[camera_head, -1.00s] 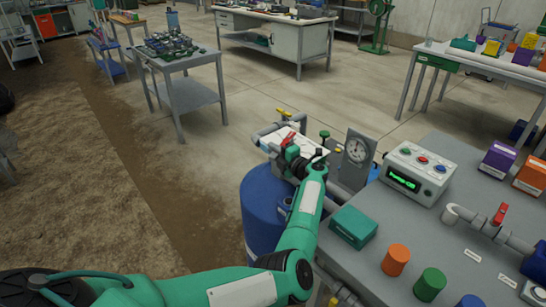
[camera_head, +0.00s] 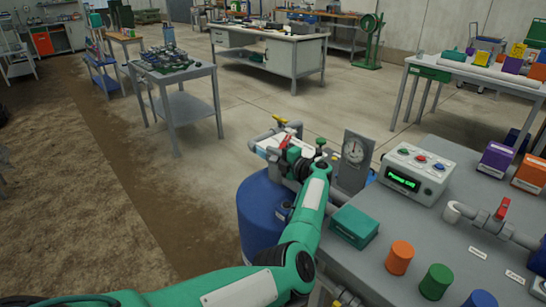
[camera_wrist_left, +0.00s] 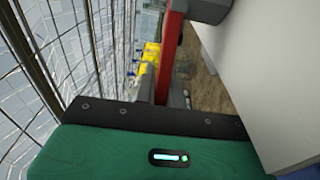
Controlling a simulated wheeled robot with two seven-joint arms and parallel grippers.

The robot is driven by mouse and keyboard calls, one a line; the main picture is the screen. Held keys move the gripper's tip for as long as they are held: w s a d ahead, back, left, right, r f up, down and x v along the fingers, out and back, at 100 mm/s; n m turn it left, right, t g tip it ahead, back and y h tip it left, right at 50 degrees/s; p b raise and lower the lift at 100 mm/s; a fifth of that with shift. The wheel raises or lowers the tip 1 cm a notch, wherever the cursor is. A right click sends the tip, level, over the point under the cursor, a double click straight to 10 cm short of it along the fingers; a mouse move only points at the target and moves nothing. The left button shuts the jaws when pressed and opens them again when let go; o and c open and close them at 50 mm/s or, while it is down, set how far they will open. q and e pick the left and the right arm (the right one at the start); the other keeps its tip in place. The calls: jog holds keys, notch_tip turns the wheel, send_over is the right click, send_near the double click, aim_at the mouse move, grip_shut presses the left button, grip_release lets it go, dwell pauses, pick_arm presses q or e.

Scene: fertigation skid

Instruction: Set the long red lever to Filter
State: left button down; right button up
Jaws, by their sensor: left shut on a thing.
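The long red lever (camera_head: 286,141) shows only in part in the head view, at the end of my left arm, by the pipework above the blue barrel. The wrist view shows the red lever (camera_wrist_left: 170,50) as an upright red bar rising from between my gripper's jaws. My left gripper (camera_head: 289,148) is shut on the lever; its fingers are mostly hidden by my wrist in the head view. The Filter mark cannot be read in either view. My right gripper is not in view.
A yellow valve handle (camera_head: 279,119) is just behind the lever, and a green knob (camera_head: 320,142) is to its right. A pressure gauge (camera_head: 353,158), a teal box (camera_head: 354,226) and a control box (camera_head: 415,174) stand farther right. The blue barrel (camera_head: 258,212) is below.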

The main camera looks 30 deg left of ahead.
pick_arm(q)
jog(key=shift+a, duration=0.1)
dwell(0.3)
jog(key=c, duration=1.5)
grip_release()
jog(key=shift+s, duration=0.1)
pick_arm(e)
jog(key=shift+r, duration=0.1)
